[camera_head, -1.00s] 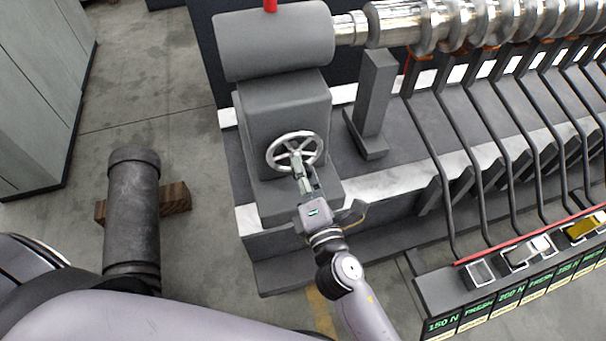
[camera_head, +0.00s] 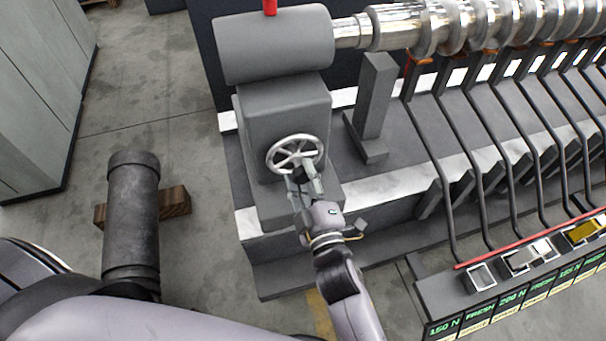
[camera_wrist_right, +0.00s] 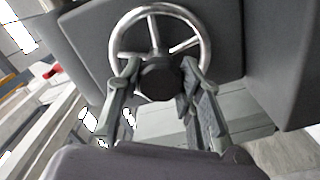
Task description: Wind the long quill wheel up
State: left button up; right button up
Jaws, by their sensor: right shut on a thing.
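The quill wheel (camera_head: 295,138) is a silver spoked handwheel on the front of a grey block, below a grey barrel. My right gripper (camera_head: 306,180) is at the wheel's lower right part. In the right wrist view the wheel's bright rim (camera_wrist_right: 205,48) and spokes fill the upper middle. The fingers of my right gripper (camera_wrist_right: 160,80) stand on both sides of a dark round knob (camera_wrist_right: 158,74) at the wheel's near side, shut on it. The knob hides part of the rim and the hub. My left gripper is out of view.
The grey barrel (camera_head: 275,45) joins a shiny ribbed shaft (camera_head: 480,22) at the upper right. A grey post (camera_head: 374,100) stands right of the wheel. Bent dark rods run down to a labelled panel (camera_head: 510,290).

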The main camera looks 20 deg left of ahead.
jog(key=shift+f+m, duration=0.1)
jog(key=shift+m, duration=0.7)
jog(key=o, duration=1.2)
jog(key=shift+c, duration=0.2)
jog(key=shift+s+d, duration=0.15)
jog(key=shift+s, duration=0.05)
jog(key=v, duration=1.1)
jog(key=shift+s+d, duration=0.2)
